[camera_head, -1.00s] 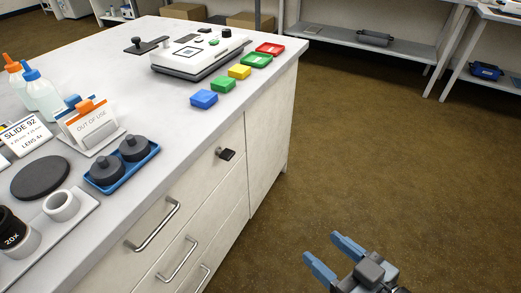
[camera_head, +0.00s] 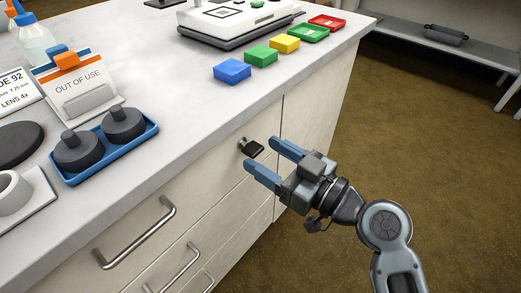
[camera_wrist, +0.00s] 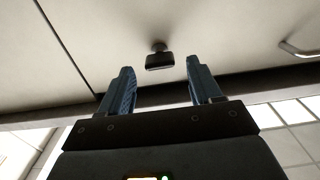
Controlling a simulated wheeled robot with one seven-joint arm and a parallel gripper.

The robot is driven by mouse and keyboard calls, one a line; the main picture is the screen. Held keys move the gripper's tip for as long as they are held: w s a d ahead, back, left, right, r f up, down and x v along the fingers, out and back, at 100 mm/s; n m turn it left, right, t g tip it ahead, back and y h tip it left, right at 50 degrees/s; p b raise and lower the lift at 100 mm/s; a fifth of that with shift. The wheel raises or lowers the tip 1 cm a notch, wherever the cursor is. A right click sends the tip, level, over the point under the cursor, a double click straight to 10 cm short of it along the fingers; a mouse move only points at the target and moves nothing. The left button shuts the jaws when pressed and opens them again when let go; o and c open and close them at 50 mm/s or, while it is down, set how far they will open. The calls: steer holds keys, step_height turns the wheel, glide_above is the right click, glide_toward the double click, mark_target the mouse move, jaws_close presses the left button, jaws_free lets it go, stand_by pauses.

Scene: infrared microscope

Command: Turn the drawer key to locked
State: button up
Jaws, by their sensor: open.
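The drawer key (camera_head: 254,148) has a dark, flat head and sits in a round metal lock on the cabinet front, above the top drawer handle. In the wrist view the key (camera_wrist: 159,61) is ahead of my fingertips, in line with the gap between them. My gripper (camera_head: 266,156) is open, its two blue fingers pointing at the cabinet front, one on either side of the key in the head view. My gripper (camera_wrist: 160,80) is empty in the wrist view, with the key apart from both fingers. Any lock markings are too small to read.
Metal drawer handles (camera_head: 135,233) stick out below and left of the key. The countertop (camera_head: 190,105) overhangs above, bearing colored blocks (camera_head: 232,71), a blue tray (camera_head: 150,143) with dark knobbed pieces, and an out-of-use sign (camera_head: 80,82). The floor (camera_head: 440,130) at right is clear.

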steer(key=shift+x, duration=1.25)
steer(key=shift+c, duration=0.5)
steer(key=c, duration=0.9)
steer(key=shift+c, duration=0.2)
